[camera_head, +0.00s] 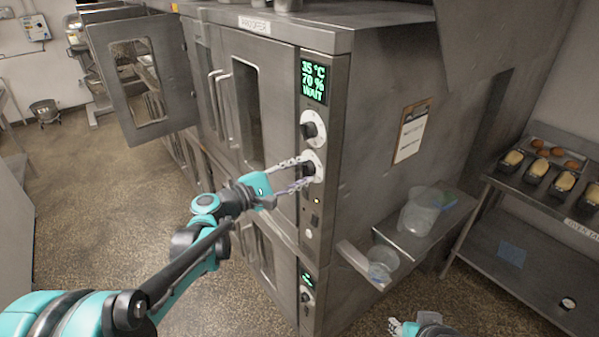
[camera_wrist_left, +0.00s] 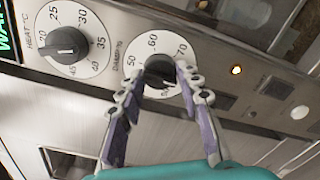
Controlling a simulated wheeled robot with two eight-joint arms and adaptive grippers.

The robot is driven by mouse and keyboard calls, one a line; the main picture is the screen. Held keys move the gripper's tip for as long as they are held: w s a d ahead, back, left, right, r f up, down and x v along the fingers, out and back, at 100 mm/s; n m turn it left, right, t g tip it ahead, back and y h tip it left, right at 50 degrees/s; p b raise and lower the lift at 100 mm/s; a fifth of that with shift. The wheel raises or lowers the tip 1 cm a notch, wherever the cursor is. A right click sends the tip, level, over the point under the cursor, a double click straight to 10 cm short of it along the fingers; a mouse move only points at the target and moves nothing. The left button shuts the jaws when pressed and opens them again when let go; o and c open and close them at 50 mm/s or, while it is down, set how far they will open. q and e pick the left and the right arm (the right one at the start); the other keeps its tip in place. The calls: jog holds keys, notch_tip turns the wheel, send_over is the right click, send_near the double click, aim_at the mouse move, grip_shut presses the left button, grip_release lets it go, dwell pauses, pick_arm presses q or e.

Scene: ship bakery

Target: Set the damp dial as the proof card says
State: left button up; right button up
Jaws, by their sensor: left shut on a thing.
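The damp dial (camera_head: 307,170) is the lower of two dials on the proofer's control strip. In the left wrist view the damp dial (camera_wrist_left: 154,47) has a black knob on a white disc marked 50, 60 and 70; the fingers partly cover its lower edge. My left gripper (camera_head: 303,173) is shut on this knob, one finger on each side. The display (camera_head: 313,80) reads 35 °C, 70 %, WAIT. A proof card (camera_head: 411,132) hangs on the cabinet's side, its text too small to read. My right gripper (camera_head: 424,327) shows only partly at the bottom edge.
The heat dial (camera_wrist_left: 68,42) sits beside the damp dial, above it in the head view. A proofer door (camera_head: 120,115) stands open at left. A side shelf (camera_head: 415,237) holds clear tubs. A rack with loaves (camera_head: 535,168) stands at right.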

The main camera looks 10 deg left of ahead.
pick_arm(q)
jog(key=o, duration=1.1)
jog(key=shift+o, duration=0.2)
jog(key=v, duration=1.2)
